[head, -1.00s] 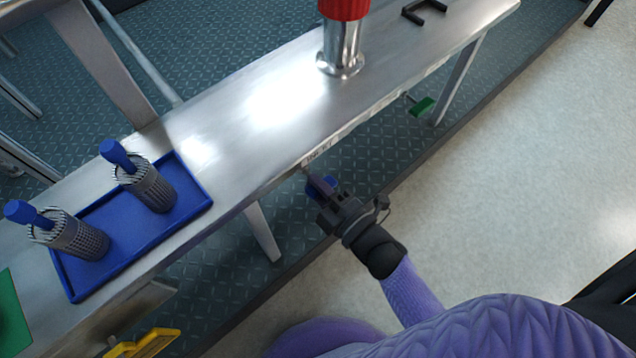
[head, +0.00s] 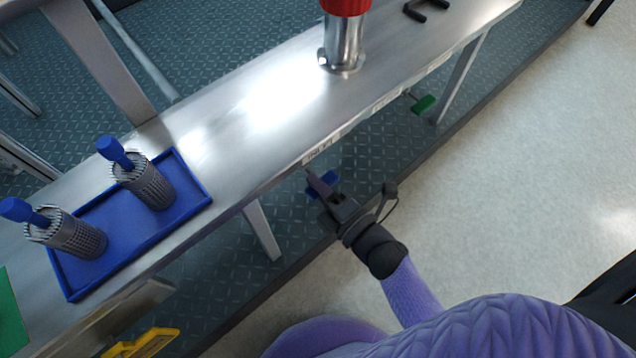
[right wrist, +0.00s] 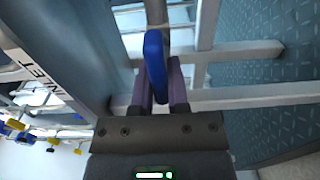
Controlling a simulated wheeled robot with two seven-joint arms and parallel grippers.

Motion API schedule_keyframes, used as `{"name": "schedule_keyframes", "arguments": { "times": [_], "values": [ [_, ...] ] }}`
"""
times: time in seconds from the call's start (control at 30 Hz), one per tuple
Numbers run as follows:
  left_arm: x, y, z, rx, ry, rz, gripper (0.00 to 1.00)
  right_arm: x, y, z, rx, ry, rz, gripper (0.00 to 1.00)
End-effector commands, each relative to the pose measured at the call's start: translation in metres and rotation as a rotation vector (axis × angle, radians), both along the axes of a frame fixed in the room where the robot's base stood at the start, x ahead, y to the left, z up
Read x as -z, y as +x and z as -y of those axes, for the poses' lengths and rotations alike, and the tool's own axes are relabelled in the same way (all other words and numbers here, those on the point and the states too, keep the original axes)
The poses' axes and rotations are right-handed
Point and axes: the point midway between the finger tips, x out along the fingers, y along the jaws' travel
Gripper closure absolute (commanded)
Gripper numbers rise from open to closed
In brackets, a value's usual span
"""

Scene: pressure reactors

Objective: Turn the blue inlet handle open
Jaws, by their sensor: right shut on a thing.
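The blue inlet handle (head: 329,180) sits under the front edge of the steel bench, just below a printed label (head: 322,150). In the right wrist view the handle (right wrist: 153,66) is a flat blue bar on a metal stem, seen between the two purple-grey fingers. My right gripper (head: 322,186) is shut on the handle; in the wrist view its fingers (right wrist: 160,85) lie on both sides of it. Part of the handle is hidden by the fingers. My left gripper is not in view.
A green handle (head: 424,105) is further right under the bench edge (head: 245,130). A blue tray (head: 108,243) holds two mesh cylinders with blue tops. A red-topped metal column (head: 343,45) and a black bracket (head: 426,10) are on the bench. A yellow handle (head: 143,344) shows at lower left.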

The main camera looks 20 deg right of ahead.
Motion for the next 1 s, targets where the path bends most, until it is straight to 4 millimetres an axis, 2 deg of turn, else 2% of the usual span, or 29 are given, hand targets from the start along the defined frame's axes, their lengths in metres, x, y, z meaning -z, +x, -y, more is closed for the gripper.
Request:
{"name": "schedule_keyframes", "arguments": {
  "times": [0.17,0.2,0.33,0.37,0.67,0.77,1.0],
  "values": [
    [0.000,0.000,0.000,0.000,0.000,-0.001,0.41,0.001,0.000,0.000,0.000,-0.002,-0.002,1.00],
    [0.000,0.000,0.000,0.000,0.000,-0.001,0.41,0.001,0.000,0.000,0.000,-0.002,-0.002,0.77],
    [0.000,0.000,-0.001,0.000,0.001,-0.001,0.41,0.001,0.000,0.000,0.000,-0.002,-0.002,0.49],
    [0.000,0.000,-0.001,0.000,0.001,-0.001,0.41,0.001,0.000,0.000,0.000,-0.002,-0.002,0.46],
    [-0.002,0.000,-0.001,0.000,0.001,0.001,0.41,0.000,-0.004,0.001,0.000,-0.001,-0.002,0.46],
    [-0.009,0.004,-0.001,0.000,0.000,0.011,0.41,-0.003,-0.022,0.008,0.000,0.000,-0.003,0.46],
    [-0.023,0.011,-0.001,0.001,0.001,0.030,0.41,-0.002,-0.076,0.028,0.001,-0.001,-0.003,0.46]
  ]
}}
